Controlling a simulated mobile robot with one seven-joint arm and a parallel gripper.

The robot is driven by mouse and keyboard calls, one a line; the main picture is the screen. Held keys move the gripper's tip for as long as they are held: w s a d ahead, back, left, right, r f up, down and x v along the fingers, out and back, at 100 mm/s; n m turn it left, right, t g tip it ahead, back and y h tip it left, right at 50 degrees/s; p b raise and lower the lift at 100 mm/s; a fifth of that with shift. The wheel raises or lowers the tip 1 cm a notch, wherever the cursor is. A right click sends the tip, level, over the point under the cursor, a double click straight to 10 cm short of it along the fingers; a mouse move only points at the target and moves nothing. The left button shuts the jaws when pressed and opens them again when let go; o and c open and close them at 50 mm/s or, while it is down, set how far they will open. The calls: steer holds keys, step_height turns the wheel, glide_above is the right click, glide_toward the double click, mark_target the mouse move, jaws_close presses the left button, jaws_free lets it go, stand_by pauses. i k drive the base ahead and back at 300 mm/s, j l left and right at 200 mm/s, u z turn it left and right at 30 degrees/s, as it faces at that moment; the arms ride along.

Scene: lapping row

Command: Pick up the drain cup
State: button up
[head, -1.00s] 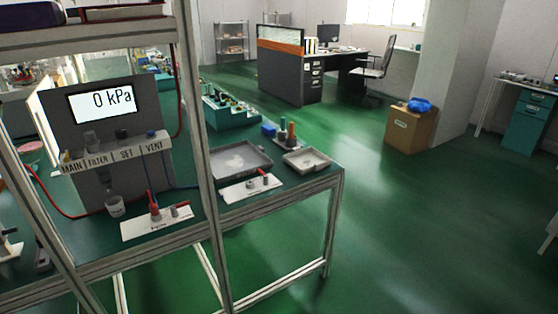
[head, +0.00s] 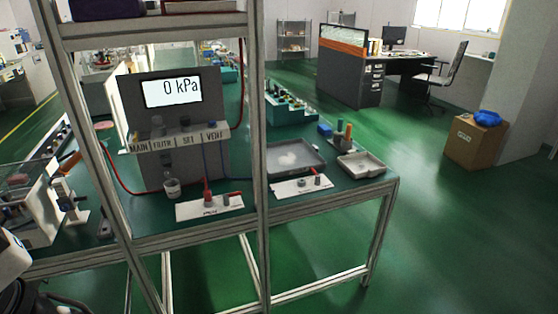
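A small whitish cup (head: 172,188), which looks like the drain cup, stands upright on the green bench below the filter part of the grey gauge panel (head: 185,140). Its contents are too small to make out. The panel's display reads 0 kPa, and its label strip (head: 175,138) reads MAIN, FILTER, SET and VENT. White and black parts at the lower left edge look like my arm. My gripper's fingers are not in view.
A metal frame post (head: 258,160) rises right of the panel, and another slants at left. White plates with red levers (head: 208,206) lie near the cup. A grey tray (head: 295,160) and shallow dish (head: 361,165) are further right. Green floor is open at right.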

mark_target(173, 189)
steer(key=i+l, duration=0.25)
steer(key=i, duration=0.2)
steer(key=i+l+u, duration=0.35)
steer(key=i+l, duration=0.35)
steer(key=i+u, duration=0.1)
steer(key=u, duration=0.85)
steer(key=i, duration=0.45)
steer(key=j, duration=0.05)
